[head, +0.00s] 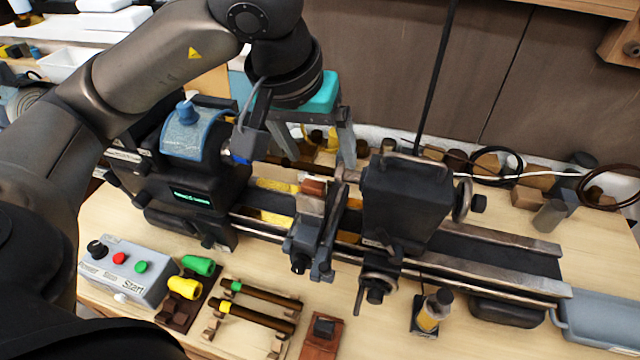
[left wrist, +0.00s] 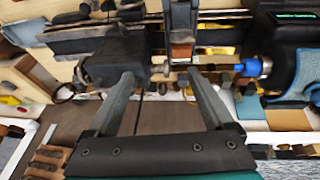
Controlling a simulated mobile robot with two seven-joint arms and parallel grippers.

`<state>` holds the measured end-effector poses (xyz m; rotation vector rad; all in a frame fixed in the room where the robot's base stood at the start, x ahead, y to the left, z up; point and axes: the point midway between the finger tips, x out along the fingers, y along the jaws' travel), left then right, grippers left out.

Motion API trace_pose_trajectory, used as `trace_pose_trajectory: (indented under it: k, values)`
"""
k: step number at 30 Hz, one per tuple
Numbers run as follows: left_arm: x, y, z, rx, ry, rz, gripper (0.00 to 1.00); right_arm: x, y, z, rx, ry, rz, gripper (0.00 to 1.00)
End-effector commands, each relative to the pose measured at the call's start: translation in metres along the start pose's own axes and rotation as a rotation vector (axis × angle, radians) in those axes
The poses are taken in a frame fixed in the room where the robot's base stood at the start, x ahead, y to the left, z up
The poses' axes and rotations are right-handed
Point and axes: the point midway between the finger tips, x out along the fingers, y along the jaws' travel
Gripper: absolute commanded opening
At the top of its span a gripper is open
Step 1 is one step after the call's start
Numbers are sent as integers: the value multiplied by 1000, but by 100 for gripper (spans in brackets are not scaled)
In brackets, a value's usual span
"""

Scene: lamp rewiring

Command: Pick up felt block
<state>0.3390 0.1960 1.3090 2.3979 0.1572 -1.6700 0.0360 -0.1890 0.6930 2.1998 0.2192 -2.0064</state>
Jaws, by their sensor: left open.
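My left gripper (head: 298,148) is open and empty, above and behind the lathe's middle, well away from the dark block. In the left wrist view its two fingers (left wrist: 160,76) stand apart with nothing held between them, and the lathe lies beyond. I cannot make out the dark block there. My right gripper is not in view.
The lathe has a dark headstock (head: 190,160), a tool post (head: 312,225) and a tailstock (head: 405,200). In front are a control box (head: 130,268), green and yellow-capped pieces (head: 185,288), dark rods on a rack (head: 262,308) and a bottle (head: 434,312). A grey-blue tray (head: 600,318) lies right.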

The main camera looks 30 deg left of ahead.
Motion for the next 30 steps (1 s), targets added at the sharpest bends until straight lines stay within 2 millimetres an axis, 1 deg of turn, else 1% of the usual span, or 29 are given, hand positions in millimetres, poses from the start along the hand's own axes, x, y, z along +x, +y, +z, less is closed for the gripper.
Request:
trace_pose_trajectory:
  k: [1,3,5,7,11,18,21,24,30]
  values:
    - [-4,-10,-6,7,23,-44,86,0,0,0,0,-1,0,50]
    - [-7,-20,-10,14,42,-86,86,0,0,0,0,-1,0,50]
    - [-7,-25,-12,18,48,-107,86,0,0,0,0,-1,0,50]
    - [-3,-28,-13,19,50,-119,86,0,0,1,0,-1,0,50]
    - [16,-31,-13,19,46,-123,86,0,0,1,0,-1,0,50]
    - [59,-35,-14,18,45,-119,86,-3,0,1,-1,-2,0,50]
    - [75,-37,-15,18,45,-118,86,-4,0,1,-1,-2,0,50]
    - [85,-38,-16,18,48,-117,86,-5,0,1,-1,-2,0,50]
    - [95,-39,-16,19,49,-117,86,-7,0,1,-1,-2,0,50]
